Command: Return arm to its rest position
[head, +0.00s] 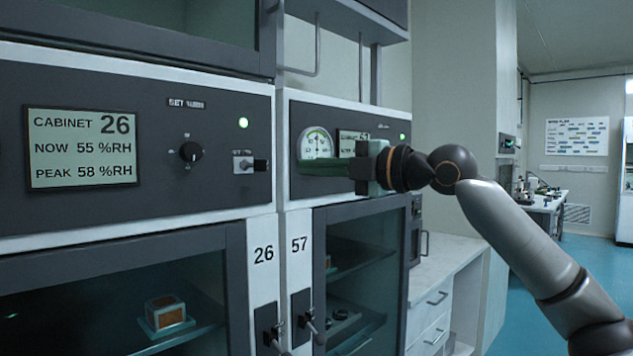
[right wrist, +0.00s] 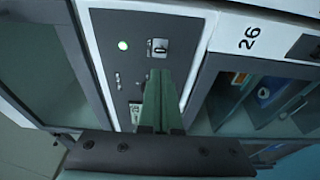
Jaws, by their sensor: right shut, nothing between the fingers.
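My right arm comes in from the right in the head view. Its right gripper (head: 303,169) is shut and empty, with its green fingers pointing left in front of the cabinet 57 panel. In the right wrist view the closed fingers (right wrist: 158,76) point at a dark panel with a green light and a small switch (right wrist: 158,47). In the head view this switch (head: 243,163) is on the cabinet 26 panel, just left of the fingertips, with a gap between. I cannot tell the depth of that gap. My left gripper is not in view.
The cabinet 26 display (head: 82,148) reads NOW 55 %RH, PEAK 58 %RH; a knob (head: 191,151) sits beside it. A dial gauge (head: 316,143) is just above my fingers. Door handles (head: 311,325) stick out below. A white counter (head: 440,275) stands behind my arm; open floor lies right.

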